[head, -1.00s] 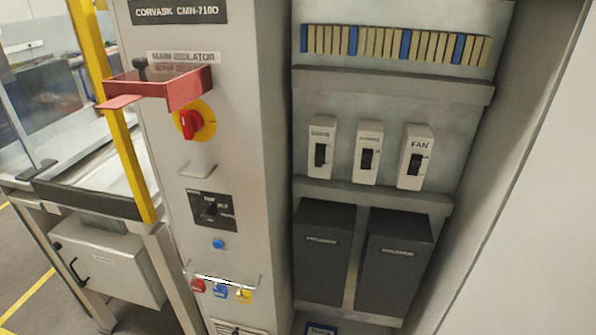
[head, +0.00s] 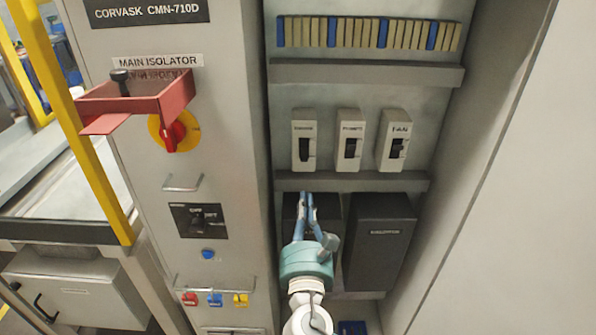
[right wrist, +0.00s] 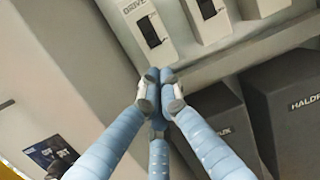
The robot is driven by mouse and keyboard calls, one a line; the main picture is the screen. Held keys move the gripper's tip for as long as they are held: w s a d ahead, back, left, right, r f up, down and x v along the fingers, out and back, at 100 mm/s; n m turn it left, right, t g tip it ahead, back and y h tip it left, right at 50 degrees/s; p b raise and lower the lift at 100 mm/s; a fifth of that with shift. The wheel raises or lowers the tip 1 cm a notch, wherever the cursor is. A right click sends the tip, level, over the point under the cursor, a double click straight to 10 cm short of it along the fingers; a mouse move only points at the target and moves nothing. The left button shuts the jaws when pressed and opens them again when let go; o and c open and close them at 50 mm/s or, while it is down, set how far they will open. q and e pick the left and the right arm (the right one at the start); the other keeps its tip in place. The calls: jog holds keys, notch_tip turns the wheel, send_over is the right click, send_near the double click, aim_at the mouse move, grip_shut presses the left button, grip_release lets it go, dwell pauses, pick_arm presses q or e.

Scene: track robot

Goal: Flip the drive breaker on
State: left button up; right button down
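The drive breaker (head: 304,128) is the leftmost of three white breakers on the cabinet's back panel. Its black toggle (head: 304,149) is visible, but I cannot tell surely whether it stands on or off. In the right wrist view the breaker (right wrist: 147,25) shows at the top, with "DRIVE" readable. My right gripper (head: 308,197) is just below the breaker shelf, in front of the left dark box. In the right wrist view its fingertips (right wrist: 160,77) are together with nothing between them. They are below the drive breaker and apart from its toggle. My left gripper is not in view.
A middle breaker (head: 348,128) and a FAN breaker (head: 394,128) stand to the right. A shelf ledge (head: 395,182) runs beneath them, above dark boxes (head: 380,250). The cabinet's left door column carries a red bracket (head: 170,95) and a red-yellow isolator knob (head: 173,131).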

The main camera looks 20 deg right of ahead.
jog(key=shift+d, duration=0.15)
jog(key=p+x, duration=0.2)
jog(key=x, duration=0.8)
jog(key=shift+p, duration=0.3)
jog(key=shift+w, duration=0.15)
